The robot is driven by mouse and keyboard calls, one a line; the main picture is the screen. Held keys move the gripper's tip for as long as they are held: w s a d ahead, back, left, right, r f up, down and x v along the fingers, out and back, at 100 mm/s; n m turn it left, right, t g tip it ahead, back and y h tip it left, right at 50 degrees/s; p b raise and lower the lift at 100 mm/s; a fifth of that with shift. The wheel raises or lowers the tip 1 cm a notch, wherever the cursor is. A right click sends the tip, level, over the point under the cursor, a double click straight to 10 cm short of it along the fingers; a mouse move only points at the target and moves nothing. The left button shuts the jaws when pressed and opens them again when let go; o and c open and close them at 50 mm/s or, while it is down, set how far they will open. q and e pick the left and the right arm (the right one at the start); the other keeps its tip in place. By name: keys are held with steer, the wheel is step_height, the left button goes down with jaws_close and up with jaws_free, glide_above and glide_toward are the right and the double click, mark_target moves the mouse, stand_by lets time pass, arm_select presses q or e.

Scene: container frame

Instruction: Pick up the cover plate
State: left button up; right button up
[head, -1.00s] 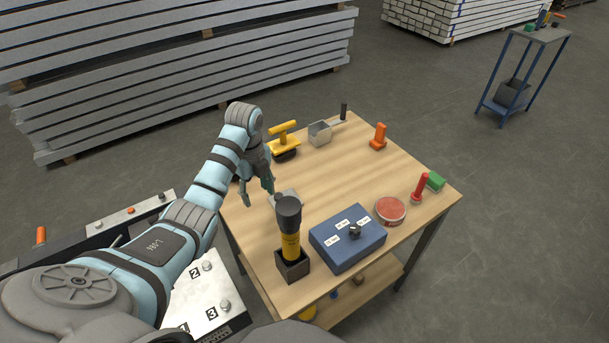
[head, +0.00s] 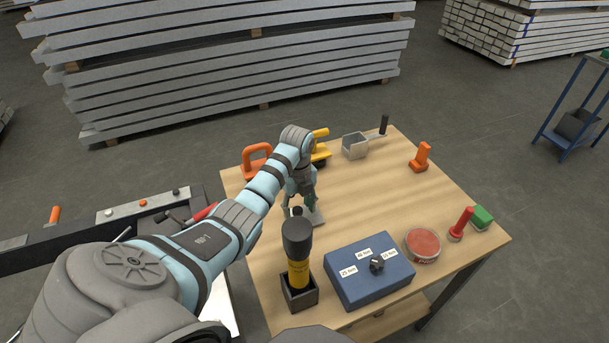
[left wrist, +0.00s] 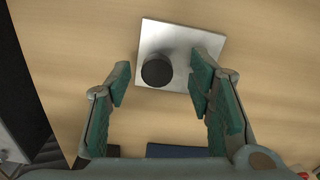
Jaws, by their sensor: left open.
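The cover plate (left wrist: 185,38) is a square, light metal plate with a round black knob (left wrist: 157,70). It lies flat on the wooden table, and in the head view the plate (head: 316,218) is partly hidden by my left gripper (head: 300,204). In the left wrist view my left gripper (left wrist: 162,68) is open, its green-padded fingers on either side of the knob. The right finger overlaps the plate's edge in the picture. I cannot tell the height of the fingertips above the plate. My right gripper is not in view.
A black and yellow cylinder (head: 298,250) stands in a dark holder just in front of the plate. A blue box (head: 350,287) with labels and a knob is right of it. Orange and yellow tools are behind. The table's middle right (head: 390,200) is clear.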

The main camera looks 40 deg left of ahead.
arm_select(q)
step_height(320, 180, down, 2)
steer(key=shift+s+f, duration=0.1)
steer(key=shift+s, duration=0.1)
steer(key=shift+c, duration=0.3)
jaws_close()
step_height(320, 180, up, 11)
steer(key=p, duration=0.2)
steer(key=shift+a+f+p, duration=0.1)
steer(key=shift+p, duration=0.2)
step_height(320, 180, up, 10)
steer(key=p, duration=0.9)
glide_above(298, 209)
steer(key=shift+s+f, duration=0.1)
steer(key=shift+f, duration=0.1)
steer(key=shift+f+b, duration=0.1)
steer(key=shift+b, duration=0.2)
